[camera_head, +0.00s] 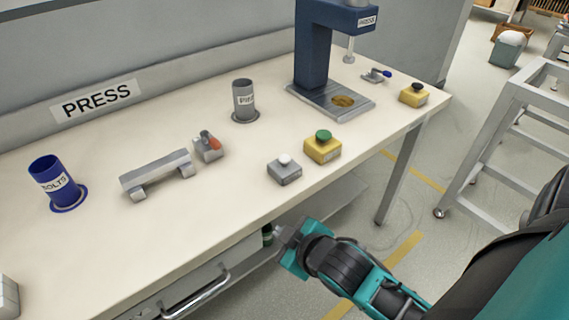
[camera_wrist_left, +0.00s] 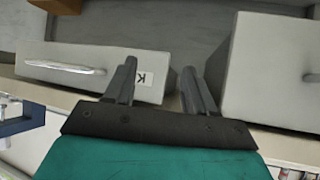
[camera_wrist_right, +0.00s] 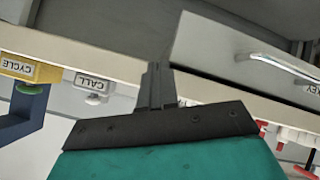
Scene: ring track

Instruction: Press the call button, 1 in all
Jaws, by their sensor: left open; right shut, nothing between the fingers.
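The call button is a small grey box (camera_head: 285,172) with a white button on top, near the front edge of the table. In the right wrist view the box (camera_wrist_right: 93,81) appears upside down with its CALL label, left of the fingers. My right gripper (camera_head: 284,236) is shut and empty, in front of the table edge and below the box in the picture, apart from it. Its closed fingers also show in the right wrist view (camera_wrist_right: 157,75). My left gripper (camera_wrist_left: 158,78) is open and empty in the left wrist view, facing drawer fronts. It is outside the head view.
A yellow box with a green button (camera_head: 323,150), labelled CYCLE, stands close right of the call box. The blue press (camera_head: 313,50), grey cup (camera_head: 243,100), toggle box (camera_head: 208,147), grey handle bar (camera_head: 155,174) and blue BOLTS cup (camera_head: 55,180) stand on the table (camera_head: 230,190).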

